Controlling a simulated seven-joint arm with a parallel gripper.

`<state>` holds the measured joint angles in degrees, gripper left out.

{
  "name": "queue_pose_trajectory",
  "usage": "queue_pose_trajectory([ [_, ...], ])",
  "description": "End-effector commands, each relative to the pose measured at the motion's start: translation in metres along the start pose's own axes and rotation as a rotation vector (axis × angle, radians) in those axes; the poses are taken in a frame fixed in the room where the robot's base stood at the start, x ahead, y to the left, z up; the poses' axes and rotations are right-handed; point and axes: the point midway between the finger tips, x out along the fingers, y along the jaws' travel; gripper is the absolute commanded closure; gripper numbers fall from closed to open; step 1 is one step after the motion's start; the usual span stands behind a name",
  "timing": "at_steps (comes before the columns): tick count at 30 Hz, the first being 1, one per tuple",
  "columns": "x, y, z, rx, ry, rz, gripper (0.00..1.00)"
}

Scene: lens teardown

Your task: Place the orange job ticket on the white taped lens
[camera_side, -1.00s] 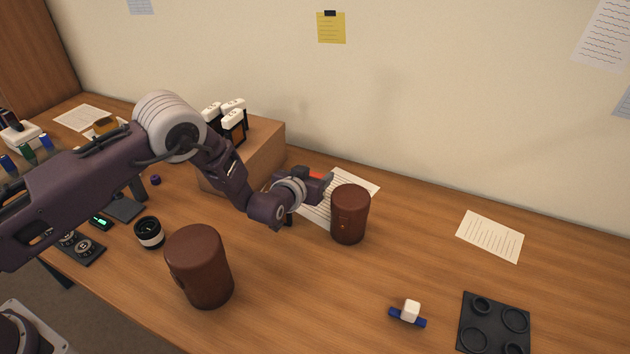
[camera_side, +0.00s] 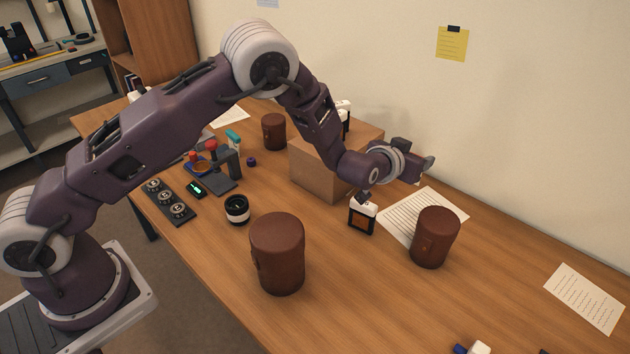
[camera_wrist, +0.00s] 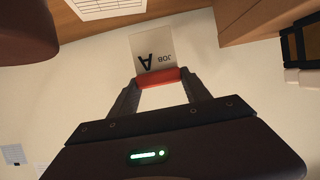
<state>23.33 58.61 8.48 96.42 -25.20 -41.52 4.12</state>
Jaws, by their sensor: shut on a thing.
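The job ticket is a pale card (camera_wrist: 152,46) lettered "JOB A" with an orange-red bar along its edge. In the wrist view my gripper (camera_wrist: 158,79) is shut on that bar, one finger at each end. In the side view my gripper (camera_side: 427,165) is raised above the desk near the back, by a printed sheet; the ticket cannot be made out there. The lens with a white band (camera_side: 237,209) is a short black cylinder, standing upright on the desk, well to the left of my gripper. It does not show in the wrist view.
Brown leather cases stand in front (camera_side: 278,254), at right (camera_side: 436,238) and farther back (camera_side: 274,131). A cardboard box (camera_side: 325,170) is left of my gripper. A white-topped dark frame (camera_side: 362,215) is below my wrist. A dial panel (camera_side: 169,200) lies left of the lens.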

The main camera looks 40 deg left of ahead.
Motion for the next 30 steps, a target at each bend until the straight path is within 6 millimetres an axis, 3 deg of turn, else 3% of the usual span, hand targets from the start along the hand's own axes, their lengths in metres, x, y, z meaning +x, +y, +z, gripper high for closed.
queue_pose_trajectory([
  [5,0.003,-0.004,-0.013,0.026,0.002,0.069,0.83],
  [12,-0.008,-0.016,-0.061,0.153,0.008,0.378,0.83],
  [23,-0.037,-0.032,-0.086,0.265,0.008,0.628,0.83],
  [30,-0.08,-0.076,-0.092,0.39,-0.001,0.922,0.83],
])
